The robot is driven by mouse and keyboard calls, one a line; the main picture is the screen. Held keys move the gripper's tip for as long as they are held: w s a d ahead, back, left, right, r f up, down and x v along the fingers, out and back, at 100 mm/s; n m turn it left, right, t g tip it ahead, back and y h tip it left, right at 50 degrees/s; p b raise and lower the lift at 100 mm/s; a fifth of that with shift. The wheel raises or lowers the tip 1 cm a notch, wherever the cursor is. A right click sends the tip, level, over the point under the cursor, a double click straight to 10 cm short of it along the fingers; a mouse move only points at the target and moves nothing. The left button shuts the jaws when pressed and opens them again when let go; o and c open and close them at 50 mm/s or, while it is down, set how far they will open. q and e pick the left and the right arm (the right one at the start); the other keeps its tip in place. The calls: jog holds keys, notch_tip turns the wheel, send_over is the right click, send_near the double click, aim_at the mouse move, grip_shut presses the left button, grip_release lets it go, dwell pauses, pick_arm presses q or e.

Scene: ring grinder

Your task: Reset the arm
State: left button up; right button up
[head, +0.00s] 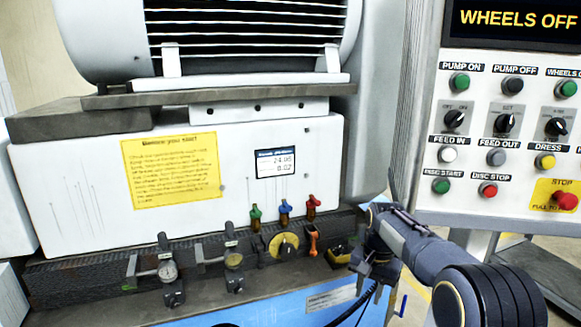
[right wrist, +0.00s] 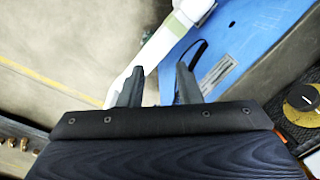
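My right arm comes in from the lower right of the head view. Its gripper (head: 373,278) points down in front of the machine's right end, beside the control panel. In the right wrist view the two dark fingers of this gripper (right wrist: 158,84) stand apart with nothing held between them. A white strip and a blue surface show beyond the fingers, at a distance I cannot tell. My left gripper is not in view.
The grinder's white housing (head: 80,200) carries a yellow notice (head: 172,168) and a small display (head: 275,162). The control panel (head: 470,190) with buttons stands at right, reading WHEELS OFF.

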jog(key=s+d+r+n+t+y, duration=0.1)
jog(key=s+d+r+y, duration=0.2)
jog(key=s, duration=0.5)
jog(key=s+d+r+t, duration=0.1)
jog(key=s+d+r, duration=0.25)
jog(key=s, duration=0.55)
jog(key=s+a+f+n+t, duration=0.1)
jog(key=s+a+f, duration=0.1)
jog(key=s, duration=0.7)
jog(key=s+a+f+n+t, duration=0.2)
jog(key=s, duration=0.7)
jog(key=shift+s+a+n, duration=0.25)
jog(key=shift+a+n, duration=0.05)
jog(key=shift+a, duration=0.1)
